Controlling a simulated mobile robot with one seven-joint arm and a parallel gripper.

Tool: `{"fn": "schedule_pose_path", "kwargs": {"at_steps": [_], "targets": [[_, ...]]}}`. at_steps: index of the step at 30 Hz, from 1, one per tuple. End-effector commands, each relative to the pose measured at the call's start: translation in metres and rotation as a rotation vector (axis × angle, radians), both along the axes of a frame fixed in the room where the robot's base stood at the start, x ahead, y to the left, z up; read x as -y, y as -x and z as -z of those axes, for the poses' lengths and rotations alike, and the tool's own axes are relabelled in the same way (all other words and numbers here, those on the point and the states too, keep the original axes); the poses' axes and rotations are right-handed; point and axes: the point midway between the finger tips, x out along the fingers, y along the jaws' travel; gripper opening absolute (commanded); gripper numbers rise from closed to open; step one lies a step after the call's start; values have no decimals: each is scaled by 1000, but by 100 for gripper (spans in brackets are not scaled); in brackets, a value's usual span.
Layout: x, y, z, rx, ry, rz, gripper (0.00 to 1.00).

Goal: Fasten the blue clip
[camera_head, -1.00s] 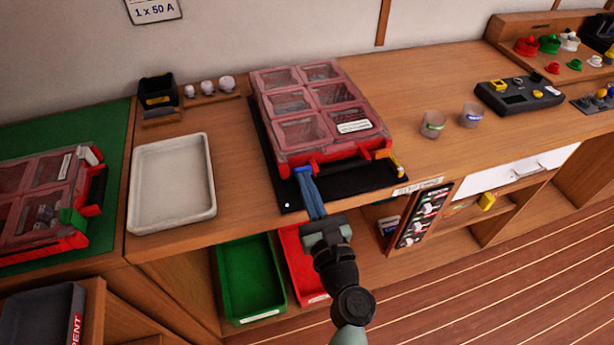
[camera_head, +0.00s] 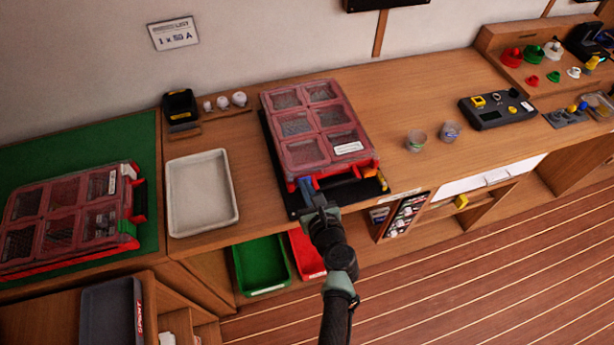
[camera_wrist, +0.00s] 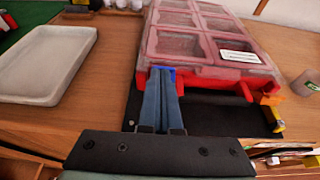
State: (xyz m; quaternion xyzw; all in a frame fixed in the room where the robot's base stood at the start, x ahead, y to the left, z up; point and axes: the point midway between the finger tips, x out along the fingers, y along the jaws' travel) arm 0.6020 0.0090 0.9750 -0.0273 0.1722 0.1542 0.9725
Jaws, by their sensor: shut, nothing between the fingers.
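The clear-lidded red case (camera_head: 316,125) lies closed on a black mat (camera_head: 290,205) on the bench; it also shows in the wrist view (camera_wrist: 190,42). The blue clip (camera_wrist: 157,69) is at the left of its front edge, mostly hidden behind my fingertips. My gripper (camera_head: 307,185) is shut and empty, its two blue-grey fingers together and pointing at the clip; in the wrist view the fingertips (camera_wrist: 162,78) overlap it. I cannot tell whether they touch it or how far the clip is folded. A yellow clip (camera_wrist: 270,100) sticks out at the case's front right corner.
A white tray (camera_head: 172,205) lies left of the case, and a second red case (camera_head: 60,230) lies on a green mat. Two small cups (camera_head: 416,141) stand to the right. Green and red bins (camera_head: 262,265) sit below the bench edge. The floor in front is clear.

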Motion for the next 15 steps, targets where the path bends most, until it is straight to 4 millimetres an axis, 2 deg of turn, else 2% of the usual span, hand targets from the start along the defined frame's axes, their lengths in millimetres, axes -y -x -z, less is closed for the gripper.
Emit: {"fn": "schedule_pose_path", "kwargs": {"at_steps": [1,3,15], "targets": [[-1,-1,-10,-25,9,-1,0],[-1,-3,-11,-59,20,0,0],[-3,-8,-9,-72,24,0,0]]}}
